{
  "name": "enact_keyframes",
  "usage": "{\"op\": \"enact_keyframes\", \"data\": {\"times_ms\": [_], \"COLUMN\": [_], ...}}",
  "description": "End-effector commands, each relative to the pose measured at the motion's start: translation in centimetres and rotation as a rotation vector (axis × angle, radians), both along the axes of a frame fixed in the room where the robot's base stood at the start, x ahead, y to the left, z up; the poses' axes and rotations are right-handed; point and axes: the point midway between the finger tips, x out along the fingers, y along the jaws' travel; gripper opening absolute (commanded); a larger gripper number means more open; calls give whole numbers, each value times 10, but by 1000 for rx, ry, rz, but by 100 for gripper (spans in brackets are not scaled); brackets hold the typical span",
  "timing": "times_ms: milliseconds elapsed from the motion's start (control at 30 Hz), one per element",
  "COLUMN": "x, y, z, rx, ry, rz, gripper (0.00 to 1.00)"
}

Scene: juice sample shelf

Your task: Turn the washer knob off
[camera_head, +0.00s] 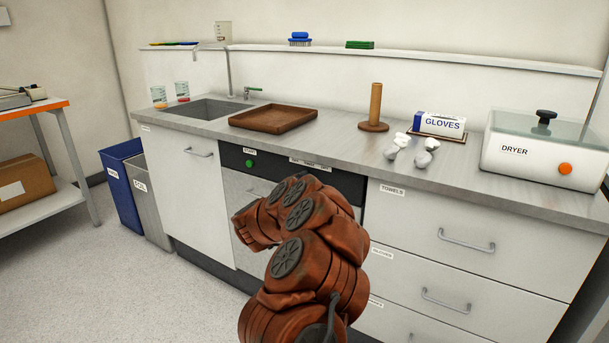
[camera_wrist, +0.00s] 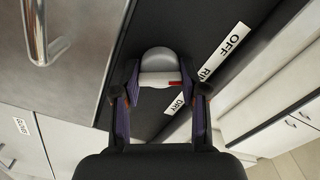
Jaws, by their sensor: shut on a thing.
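The washer knob (camera_wrist: 157,57) is a rounded light-grey knob with a red mark on its right side, on the washer's black panel (camera_wrist: 148,123). My gripper (camera_wrist: 160,74) is shut on the knob, one finger on each side of it in the wrist view. White labels lie right of the knob: OFF (camera_wrist: 233,41) farthest up, a partly hidden one starting RI, and DRY lower down. The red mark points right, toward the lower labels rather than OFF. In the head view my arm hides the knob and gripper; the washer's black panel (camera_head: 230,154) shows a green START button (camera_head: 250,163).
The counter (camera_head: 345,151) above holds a brown tray (camera_head: 247,123), a wooden post (camera_head: 375,108), a glove box (camera_head: 441,124) and a dryer (camera_head: 540,150). Drawers with handles (camera_head: 466,241) stand right of the washer. Bins (camera_head: 122,180) stand at the left; the floor in front is clear.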

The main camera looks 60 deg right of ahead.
Motion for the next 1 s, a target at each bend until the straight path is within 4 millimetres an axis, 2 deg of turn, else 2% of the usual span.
{"op": "enact_keyframes", "data": {"times_ms": [300, 800, 833, 1000], "x": [0, 0, 0, 0], "y": [0, 0, 0, 0], "z": [1, -1, -1, -1], "rx": [-4, -5, -5, -5], "ry": [106, 122, 122, 121], "rz": [0, 1, 1, 0], "gripper": [8, 8, 45, 63]}}
